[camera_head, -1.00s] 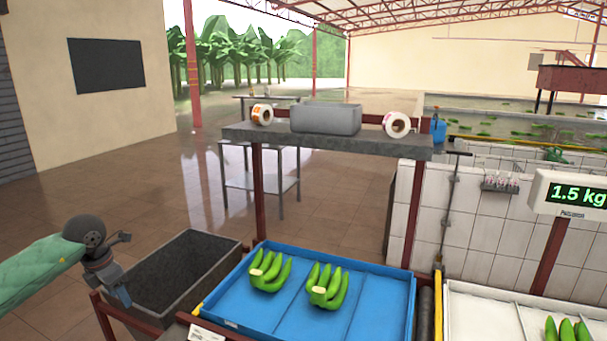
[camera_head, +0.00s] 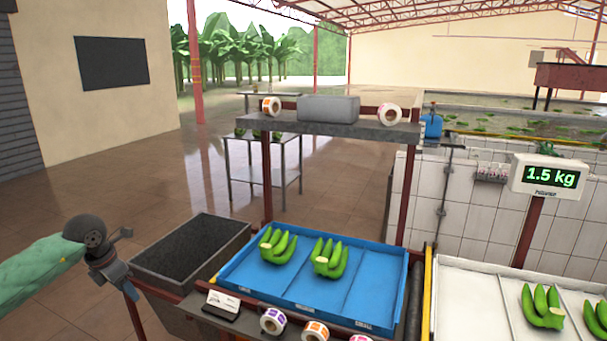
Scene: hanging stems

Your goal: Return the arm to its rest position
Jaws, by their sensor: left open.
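My left arm comes in from the left edge in a green sleeve. Its gripper (camera_head: 128,288) hangs downward at the left, beside the dark grey bin, with nothing seen between its fingers. The fingers are small and partly dark against the bin and frame; the jaws are open. My right gripper is not in view. Two green banana clusters (camera_head: 277,246) (camera_head: 329,258) lie in the blue tray (camera_head: 370,285), apart from my gripper.
The dark grey bin (camera_head: 190,250) stands just right of my left gripper. Sticker rolls (camera_head: 273,321) and a small card (camera_head: 222,301) sit along the front ledge. A white tray (camera_head: 475,300) with banana clusters is at right, below a scale display (camera_head: 548,177) reading 1.5 kg. Floor at left is clear.

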